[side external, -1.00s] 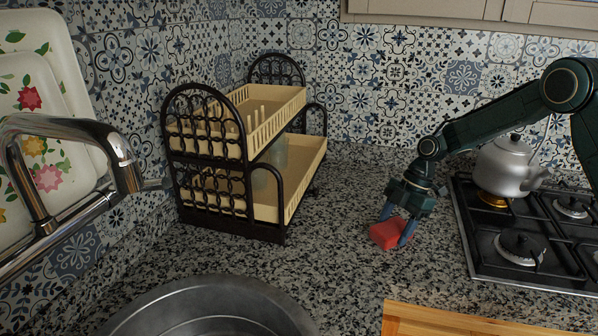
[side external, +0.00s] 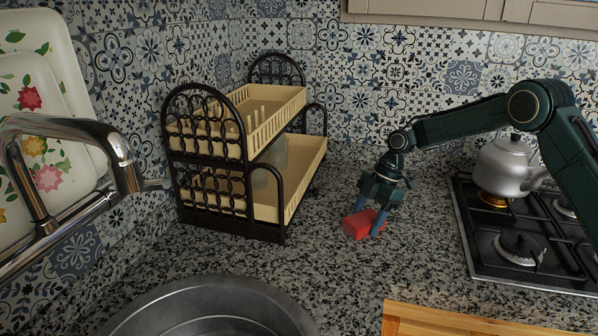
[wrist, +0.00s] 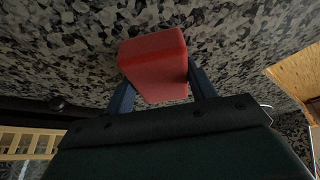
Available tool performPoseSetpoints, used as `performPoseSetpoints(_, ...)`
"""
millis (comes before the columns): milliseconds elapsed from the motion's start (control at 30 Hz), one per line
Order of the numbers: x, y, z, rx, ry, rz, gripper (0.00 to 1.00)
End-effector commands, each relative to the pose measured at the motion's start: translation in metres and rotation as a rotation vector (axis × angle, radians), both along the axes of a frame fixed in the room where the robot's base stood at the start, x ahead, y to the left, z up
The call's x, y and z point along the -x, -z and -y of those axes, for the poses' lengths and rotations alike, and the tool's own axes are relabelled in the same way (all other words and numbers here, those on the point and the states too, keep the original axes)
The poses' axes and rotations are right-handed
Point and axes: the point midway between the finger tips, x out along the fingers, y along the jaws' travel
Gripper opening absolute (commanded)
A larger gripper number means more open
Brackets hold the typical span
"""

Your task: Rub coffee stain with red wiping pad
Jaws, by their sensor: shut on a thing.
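The red wiping pad (side external: 359,223) is a small red block between the fingers of my gripper (side external: 369,218). It is low over the speckled granite counter, and I cannot tell whether it touches the stone. In the wrist view the red pad (wrist: 153,62) sits between the two blue fingers of my gripper (wrist: 160,88), which are shut on it. I cannot make out a coffee stain on the speckled counter in either view.
A two-tier dish rack (side external: 265,205) stands left of my gripper. A gas hob (side external: 520,252) with a silver kettle (side external: 507,168) is on the right. A round metal sink (side external: 210,287) and a chrome tap (side external: 75,125) are at the front left. Counter (side external: 330,265) around the pad is clear.

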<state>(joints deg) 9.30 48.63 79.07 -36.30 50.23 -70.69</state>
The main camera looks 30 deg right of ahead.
Motion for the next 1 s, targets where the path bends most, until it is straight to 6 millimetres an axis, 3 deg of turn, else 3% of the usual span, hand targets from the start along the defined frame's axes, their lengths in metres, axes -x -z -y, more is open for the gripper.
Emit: performPoseSetpoints(1000, 0.061, 0.000, 0.062, 0.001, 0.003, -0.003, 0.34)
